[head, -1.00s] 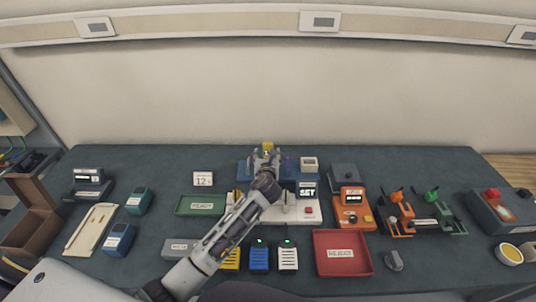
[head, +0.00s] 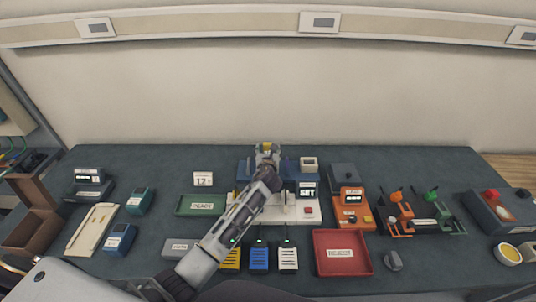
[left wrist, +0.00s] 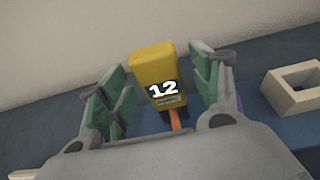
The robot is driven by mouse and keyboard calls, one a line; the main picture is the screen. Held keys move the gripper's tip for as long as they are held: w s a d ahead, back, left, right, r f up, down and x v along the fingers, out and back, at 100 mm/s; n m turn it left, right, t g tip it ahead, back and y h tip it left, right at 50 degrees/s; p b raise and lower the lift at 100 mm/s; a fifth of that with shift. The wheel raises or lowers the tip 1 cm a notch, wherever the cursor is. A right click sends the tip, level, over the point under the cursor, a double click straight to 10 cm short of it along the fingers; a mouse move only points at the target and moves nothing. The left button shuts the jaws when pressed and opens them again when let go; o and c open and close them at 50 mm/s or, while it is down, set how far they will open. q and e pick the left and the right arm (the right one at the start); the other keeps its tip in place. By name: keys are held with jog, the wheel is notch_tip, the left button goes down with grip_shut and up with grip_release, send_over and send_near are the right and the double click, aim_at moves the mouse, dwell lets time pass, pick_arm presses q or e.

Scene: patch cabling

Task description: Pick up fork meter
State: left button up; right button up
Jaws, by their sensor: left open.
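A yellow block-shaped device marked "12" (left wrist: 158,72), which looks like the fork meter, stands at the back of the bench. Below its face an orange piece shows in the left wrist view. My left gripper (head: 266,155) is open, with its green-padded fingers on either side of the yellow device. I see a gap at each side of it in the left wrist view. In the head view the gripper hides most of the device, and only some yellow (head: 266,146) shows. My right gripper is not in view.
A blue base (head: 245,167) lies under the gripper, with a beige square holder (head: 309,164) to the right. A small "12" sign (head: 203,178), green tray (head: 201,205) and red tray (head: 341,252) stand around. Several coloured radios stand in front. The back wall is close behind.

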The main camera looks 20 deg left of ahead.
pick_arm(q)
jog(key=shift+w, duration=0.2)
jog(key=shift+c, duration=0.5)
jog(key=c, duration=1.2)
jog(key=shift+r, duration=5.05)
